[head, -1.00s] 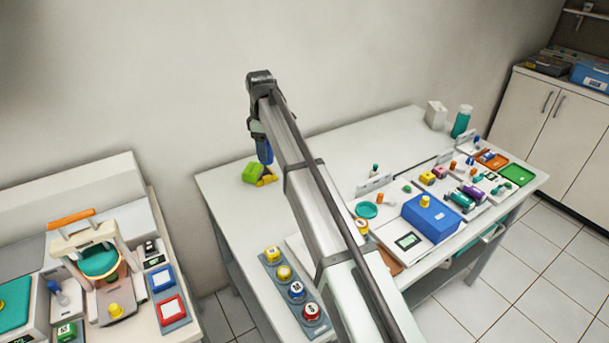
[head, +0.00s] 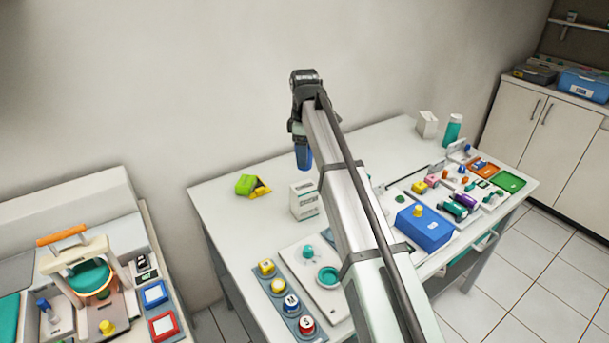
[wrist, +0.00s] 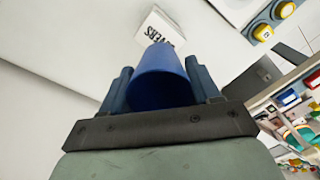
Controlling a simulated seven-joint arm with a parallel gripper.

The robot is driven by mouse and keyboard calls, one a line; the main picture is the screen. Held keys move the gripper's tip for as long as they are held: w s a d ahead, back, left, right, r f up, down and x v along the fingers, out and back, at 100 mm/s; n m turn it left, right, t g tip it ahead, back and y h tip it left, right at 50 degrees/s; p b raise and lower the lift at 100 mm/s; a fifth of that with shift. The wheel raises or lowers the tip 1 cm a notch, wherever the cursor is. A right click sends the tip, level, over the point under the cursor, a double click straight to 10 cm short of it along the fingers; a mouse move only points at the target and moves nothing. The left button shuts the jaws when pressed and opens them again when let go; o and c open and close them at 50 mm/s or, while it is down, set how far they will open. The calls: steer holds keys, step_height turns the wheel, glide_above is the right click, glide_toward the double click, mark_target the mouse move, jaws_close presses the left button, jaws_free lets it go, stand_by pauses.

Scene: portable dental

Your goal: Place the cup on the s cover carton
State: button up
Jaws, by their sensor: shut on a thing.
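My gripper (head: 302,138) is shut on a blue cup (head: 304,158), one finger on each side of it, and holds it in the air over the table. In the wrist view the cup (wrist: 160,78) sits between the two fingers (wrist: 159,72), its wide end towards the camera. The white cover carton (head: 304,200) stands upright on the table, just below the cup in the head view. In the wrist view the carton (wrist: 160,28) shows past the cup, with letters ending in "VERS"; the cup hides part of it. The cup and carton look apart.
A green and yellow item (head: 252,185) lies left of the carton. A panel of coloured buttons (head: 285,296) and a white board with a teal dish (head: 327,276) are in front. My arm hides some of the table. Another white box (head: 427,124) stands at the back right.

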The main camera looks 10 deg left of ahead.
steer(key=shift+f, duration=3.55)
steer(key=shift+f, duration=0.1)
steer(key=o, duration=1)
step_height(320, 180, up, 12)
steer(key=shift+r, duration=0.15)
steer(key=shift+o, duration=0.2)
